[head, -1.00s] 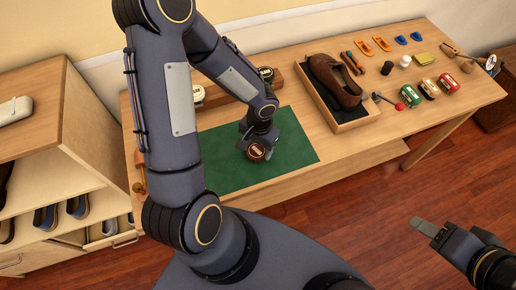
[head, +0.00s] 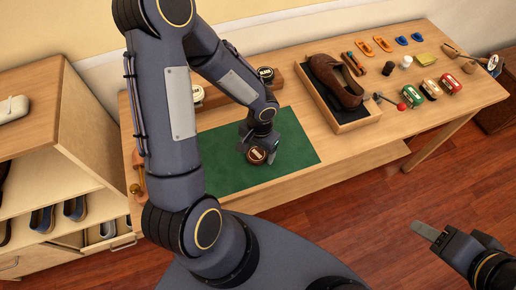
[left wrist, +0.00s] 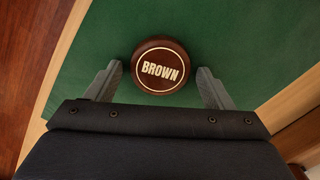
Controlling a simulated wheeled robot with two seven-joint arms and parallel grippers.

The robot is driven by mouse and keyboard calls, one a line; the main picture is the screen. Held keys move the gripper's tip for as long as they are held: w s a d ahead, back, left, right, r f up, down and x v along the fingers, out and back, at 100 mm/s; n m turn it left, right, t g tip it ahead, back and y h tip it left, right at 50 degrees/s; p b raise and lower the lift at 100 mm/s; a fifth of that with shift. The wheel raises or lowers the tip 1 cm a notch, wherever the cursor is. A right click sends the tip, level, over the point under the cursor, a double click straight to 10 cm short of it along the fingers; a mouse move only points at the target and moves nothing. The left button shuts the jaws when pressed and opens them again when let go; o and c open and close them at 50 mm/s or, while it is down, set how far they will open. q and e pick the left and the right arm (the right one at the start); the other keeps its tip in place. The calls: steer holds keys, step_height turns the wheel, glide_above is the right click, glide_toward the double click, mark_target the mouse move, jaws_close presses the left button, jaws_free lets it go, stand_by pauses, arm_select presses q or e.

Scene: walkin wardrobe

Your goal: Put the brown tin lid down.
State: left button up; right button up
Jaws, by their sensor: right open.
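The brown tin lid (head: 257,154) is round and dark, with a cream ring and the word BROWN on top. It lies label up on the green mat (head: 220,170), near the mat's middle. It also shows in the left wrist view (left wrist: 160,70). My left gripper (left wrist: 159,88) is open, with one finger on each side of the lid and green mat showing in the gaps between. In the head view the left gripper (head: 260,150) is low over the mat. My right gripper (head: 426,231) is open and away from the table, at the lower right.
A brown shoe (head: 335,80) sits in a tray behind and right of the mat. Several tins (head: 431,89) and small tools stand further right. More tins stand at the mat's back edge. A shelf unit (head: 60,140) is at the left. The mat around the lid is clear.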

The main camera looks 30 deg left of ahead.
mark_target(260, 151)
arm_select(q)
steer(key=shift+o, duration=0.4)
steer(key=shift+r, duration=0.1)
steer(key=shift+r+p, duration=0.25)
steer(key=shift+p, duration=0.15)
steer(key=shift+r+p, duration=0.55)
steer(key=shift+p, duration=0.05)
step_height(260, 151, up, 11)
steer(key=s+r+n+t+h, duration=0.2)
steer(key=s+r+t, duration=0.4)
steer(key=s+r, duration=0.6)
steer(key=shift+s+d+n+h+b, duration=0.25)
steer(key=shift+d+n+h, duration=0.2)
steer(key=shift+h, duration=0.45)
